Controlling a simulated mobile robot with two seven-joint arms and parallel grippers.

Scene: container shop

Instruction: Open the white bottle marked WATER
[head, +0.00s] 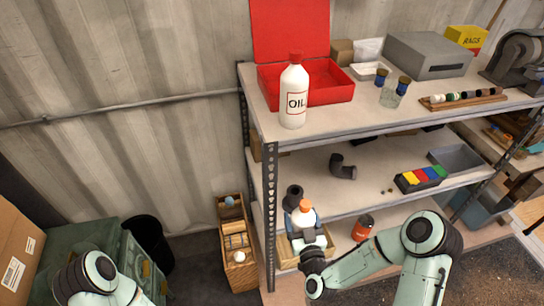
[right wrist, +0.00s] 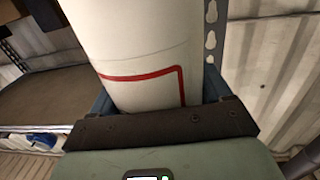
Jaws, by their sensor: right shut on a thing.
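A white bottle (head: 304,218) with an orange cap stands low at the shelf's front left, in the head view. My right gripper (head: 309,240) is shut around its body. In the right wrist view the white bottle (right wrist: 140,45) fills the space between the fingers of my right gripper (right wrist: 158,95), and a red label border shows. No word is readable on it. Another white bottle (head: 293,98), with a red cap and marked OIL, stands on the top shelf. My left arm shows at the lower left, but its gripper is out of view.
An open red box (head: 328,88) stands behind the OIL bottle. Glass jars with dark lids (head: 397,92) are to its right. A red can (head: 362,228) stands right of my right gripper. A wooden crate (head: 240,270) and a black bin (head: 150,245) are at left.

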